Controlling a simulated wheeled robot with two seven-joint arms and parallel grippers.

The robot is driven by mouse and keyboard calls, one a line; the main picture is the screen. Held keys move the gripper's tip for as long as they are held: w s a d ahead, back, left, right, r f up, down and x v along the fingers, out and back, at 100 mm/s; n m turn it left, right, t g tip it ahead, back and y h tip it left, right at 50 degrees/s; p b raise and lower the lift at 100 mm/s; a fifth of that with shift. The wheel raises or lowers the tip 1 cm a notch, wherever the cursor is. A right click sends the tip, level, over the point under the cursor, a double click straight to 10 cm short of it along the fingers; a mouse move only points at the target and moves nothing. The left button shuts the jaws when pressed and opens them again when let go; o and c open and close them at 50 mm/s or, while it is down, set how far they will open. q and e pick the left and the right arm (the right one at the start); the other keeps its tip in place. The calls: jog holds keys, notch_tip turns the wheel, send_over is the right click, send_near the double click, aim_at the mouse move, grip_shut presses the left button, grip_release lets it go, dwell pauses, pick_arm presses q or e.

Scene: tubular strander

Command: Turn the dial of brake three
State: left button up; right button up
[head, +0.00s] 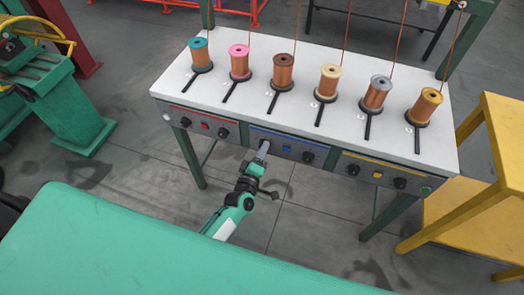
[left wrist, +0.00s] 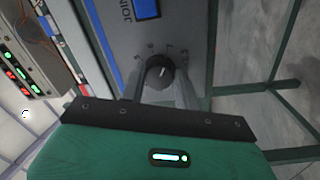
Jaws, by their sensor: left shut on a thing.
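The dial of brake three (left wrist: 160,72) is a round black knob with a white mark, on the left part of the blue-striped grey panel (head: 285,146). Numbers are printed around it. In the left wrist view, the two fingers of my left gripper (left wrist: 160,88) stand on either side of the knob, shut on it. In the head view, my left gripper (head: 264,150) reaches up to the panel and hides this dial. My right gripper is in neither view.
A blue button (head: 286,149) and another black dial (head: 307,156) sit to the right. Red-striped (head: 203,124) and yellow-striped (head: 377,174) panels flank the blue one. Several copper spools stand on the white tabletop (head: 250,100). A yellow frame (head: 490,180) stands at the right.

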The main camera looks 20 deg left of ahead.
pick_arm(q)
jog(key=shift+f, duration=0.1)
jog(key=o, duration=1)
jog(key=shift+c, duration=0.2)
jog(key=s+b, duration=0.1)
jog(key=s, duration=1.2)
jog(key=shift+s+a+f, duration=0.2)
jog(key=shift+s+a, duration=0.2)
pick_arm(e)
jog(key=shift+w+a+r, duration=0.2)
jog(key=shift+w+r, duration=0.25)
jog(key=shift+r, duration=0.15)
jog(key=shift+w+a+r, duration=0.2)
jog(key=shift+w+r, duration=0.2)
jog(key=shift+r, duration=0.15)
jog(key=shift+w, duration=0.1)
